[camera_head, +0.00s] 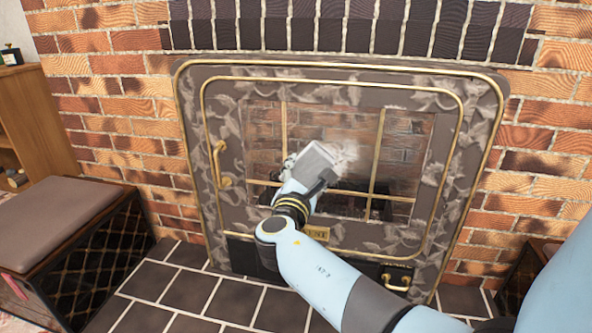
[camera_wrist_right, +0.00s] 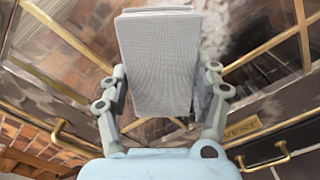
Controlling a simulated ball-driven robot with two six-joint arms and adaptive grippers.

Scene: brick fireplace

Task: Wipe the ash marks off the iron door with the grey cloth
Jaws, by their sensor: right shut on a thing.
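The iron door (camera_head: 235,220) is a dark, leaf-patterned stove door with brass trim and a window with brass bars. My right gripper (camera_head: 309,170) is in front of the window, shut on the folded grey cloth (camera_head: 316,157). In the right wrist view the cloth (camera_wrist_right: 160,62) stands out between both fingers, its face towards the door. A whitish ash mark (camera_head: 346,155) shows on the glass just right of the cloth; it also shows in the wrist view (camera_wrist_right: 222,28). I cannot tell whether the cloth touches the glass. My left gripper is not in view.
A brass handle (camera_head: 220,164) sticks out at the door's left side, and another brass handle (camera_head: 396,283) sits below the door. A cushioned box seat (camera_head: 55,215) stands at the left on the floor, beside a wooden shelf (camera_head: 35,125). The dark tiled hearth (camera_head: 190,292) is clear.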

